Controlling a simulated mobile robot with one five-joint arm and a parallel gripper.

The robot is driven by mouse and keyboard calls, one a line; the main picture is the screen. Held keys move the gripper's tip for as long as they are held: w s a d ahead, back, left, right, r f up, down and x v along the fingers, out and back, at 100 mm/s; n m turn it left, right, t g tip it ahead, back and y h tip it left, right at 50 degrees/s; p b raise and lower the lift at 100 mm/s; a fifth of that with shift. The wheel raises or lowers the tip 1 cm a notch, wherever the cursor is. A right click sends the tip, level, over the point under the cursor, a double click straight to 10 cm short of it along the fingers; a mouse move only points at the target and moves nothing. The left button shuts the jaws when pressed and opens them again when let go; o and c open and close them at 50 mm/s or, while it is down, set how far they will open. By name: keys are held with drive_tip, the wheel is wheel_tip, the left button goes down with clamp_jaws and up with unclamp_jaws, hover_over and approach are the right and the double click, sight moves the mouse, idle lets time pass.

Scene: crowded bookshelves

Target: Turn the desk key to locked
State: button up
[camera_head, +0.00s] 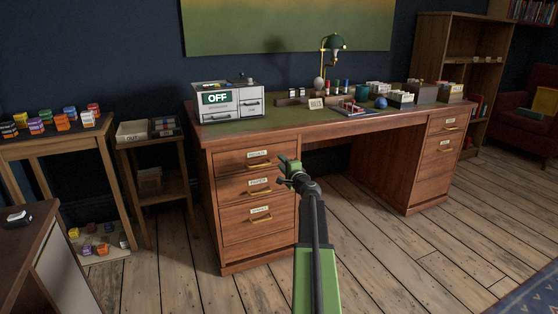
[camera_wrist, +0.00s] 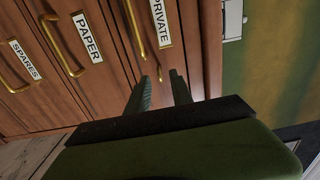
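The wooden desk (camera_head: 228,235) has three left drawers with brass handles. The top drawer (camera_wrist: 177,70) is labelled PRIVATE in the wrist view. A small brass piece (camera_wrist: 160,73), which looks like the desk key, shows on the drawer front just beyond my fingertips. It is too small to tell how it is turned, and my gripper hides that spot in the head view. My gripper (camera_head: 287,166) is in front of the desk's left drawers, near the top one. In the wrist view its two fingers (camera_wrist: 161,84) are apart with nothing visible held between them.
The desktop holds a small cabinet with an OFF sign (camera_head: 217,98), a lamp (camera_head: 334,44) and card trays (camera_head: 402,97). Floor right of my arm is clear.

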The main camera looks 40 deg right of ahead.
drive_tip(key=x, duration=0.4)
drive_tip(key=shift+w+d, duration=0.1)
drive_tip(key=shift+w, duration=0.1)
clamp_jaws()
drive_tip(key=shift+d, duration=0.15)
